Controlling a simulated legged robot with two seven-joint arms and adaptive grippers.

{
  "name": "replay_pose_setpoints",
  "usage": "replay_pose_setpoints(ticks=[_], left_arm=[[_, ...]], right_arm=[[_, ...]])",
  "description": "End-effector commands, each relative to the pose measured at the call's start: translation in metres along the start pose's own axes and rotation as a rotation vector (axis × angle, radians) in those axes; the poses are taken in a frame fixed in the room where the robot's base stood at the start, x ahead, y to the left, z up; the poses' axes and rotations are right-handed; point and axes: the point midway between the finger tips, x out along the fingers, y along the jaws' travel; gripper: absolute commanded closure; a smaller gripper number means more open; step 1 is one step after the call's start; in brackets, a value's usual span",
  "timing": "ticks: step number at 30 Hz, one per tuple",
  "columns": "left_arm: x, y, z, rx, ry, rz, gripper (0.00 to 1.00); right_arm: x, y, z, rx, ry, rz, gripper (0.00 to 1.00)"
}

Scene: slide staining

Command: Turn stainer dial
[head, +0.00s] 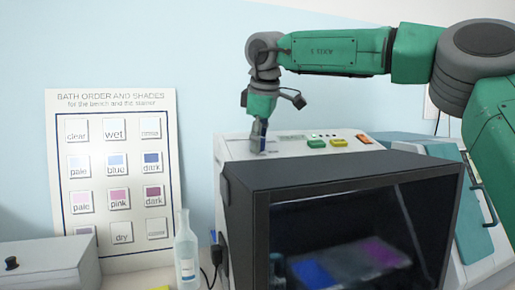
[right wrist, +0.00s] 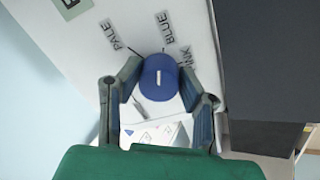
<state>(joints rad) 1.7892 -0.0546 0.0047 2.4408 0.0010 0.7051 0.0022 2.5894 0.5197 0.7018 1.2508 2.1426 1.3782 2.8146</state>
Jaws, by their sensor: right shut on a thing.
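The stainer (head: 300,178) is a pale machine with a dark-framed window at its front. Its dial (right wrist: 156,92) is a round blue knob with a short white mark, seen in the right wrist view. Labels reading PALE (right wrist: 112,36) and BLUE (right wrist: 173,31) stand around it, with a partly covered label to the right. The mark points roughly upward in that view, between PALE and BLUE. My right gripper (right wrist: 160,76) is shut on the dial, one finger on each side. In the head view the right gripper (head: 258,143) is over the stainer's top left, hiding most of the dial. My left gripper is not in view.
Green and yellow buttons (head: 317,144) and small lights lie to the right of the gripper on the stainer's top. A clear bottle (head: 186,250) stands to the left. A chart of shades (head: 112,185) leans against the wall. A grey box (head: 45,265) is at far left.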

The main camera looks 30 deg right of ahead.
Motion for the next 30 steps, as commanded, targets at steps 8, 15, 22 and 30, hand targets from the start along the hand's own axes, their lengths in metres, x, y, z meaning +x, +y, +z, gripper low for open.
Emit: replay_pose_setpoints(ticks=[8, 15, 22, 30], left_arm=[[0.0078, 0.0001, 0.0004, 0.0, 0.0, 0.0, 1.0], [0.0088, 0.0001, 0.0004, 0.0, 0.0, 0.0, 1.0], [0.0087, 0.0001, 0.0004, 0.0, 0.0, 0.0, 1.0], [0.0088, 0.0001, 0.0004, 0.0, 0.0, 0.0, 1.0]], right_arm=[[-0.0008, 0.0015, 0.0, 0.1, -0.001, 0.002, 0.97], [-0.0011, 0.0013, -0.0002, 0.122, -0.002, 0.001, 0.97], [-0.0011, 0.0012, -0.0002, 0.122, -0.002, 0.0, 0.97], [-0.0007, 0.0005, 0.0, 0.121, -0.004, -0.001, 0.48]])
